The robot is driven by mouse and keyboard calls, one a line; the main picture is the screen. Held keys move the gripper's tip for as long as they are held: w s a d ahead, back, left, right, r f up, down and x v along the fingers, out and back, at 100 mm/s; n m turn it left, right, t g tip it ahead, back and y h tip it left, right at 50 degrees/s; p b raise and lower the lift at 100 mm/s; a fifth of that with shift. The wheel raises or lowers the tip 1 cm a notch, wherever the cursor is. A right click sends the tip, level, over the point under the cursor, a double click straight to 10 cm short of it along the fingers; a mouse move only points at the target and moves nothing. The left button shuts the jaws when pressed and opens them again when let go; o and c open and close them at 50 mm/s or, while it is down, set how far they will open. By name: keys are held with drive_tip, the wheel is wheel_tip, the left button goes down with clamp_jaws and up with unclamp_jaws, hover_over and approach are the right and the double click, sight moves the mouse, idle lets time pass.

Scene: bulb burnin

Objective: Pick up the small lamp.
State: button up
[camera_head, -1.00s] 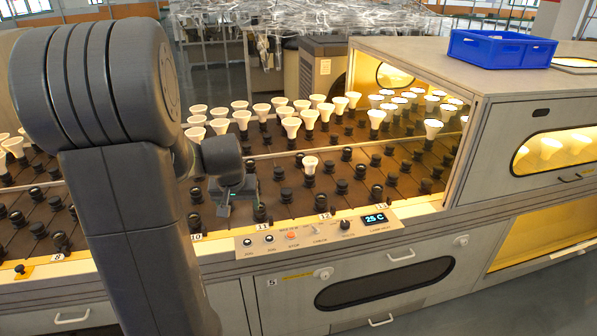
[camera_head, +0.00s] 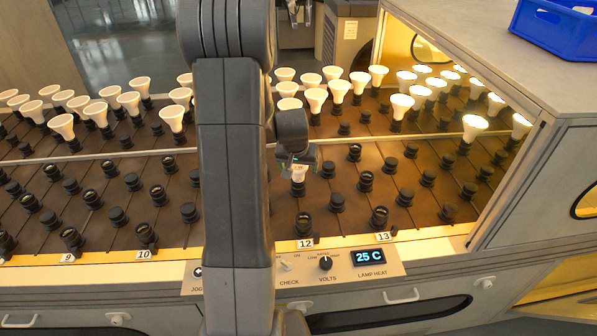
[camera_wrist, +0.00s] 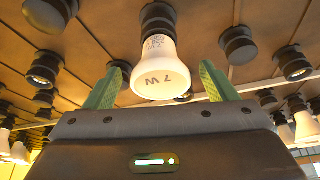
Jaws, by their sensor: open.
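The small lamp (camera_head: 299,173) is white, marked "7 W", and stands in a black socket in the front part of the brown board, apart from the rows of larger lamps. In the wrist view the lamp (camera_wrist: 160,70) shows close up, its wide face towards me. My gripper (camera_head: 298,160) is right at the lamp in the head view. In the wrist view my gripper (camera_wrist: 162,84) is open, with one green finger on each side of the lamp and a visible gap to each. The arm hides part of the board.
Rows of larger white lamps (camera_head: 340,90) stand behind, lit ones at the right under the hood. Empty black sockets (camera_head: 304,224) surround the small lamp. A control panel (camera_head: 330,262) reading 25 C is in front. A blue crate (camera_head: 560,35) sits on the hood.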

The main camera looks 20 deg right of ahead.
drive_tip(key=shift+x, duration=1.3)
drive_tip(key=shift+w, duration=0.1)
drive_tip(key=c, duration=1.1)
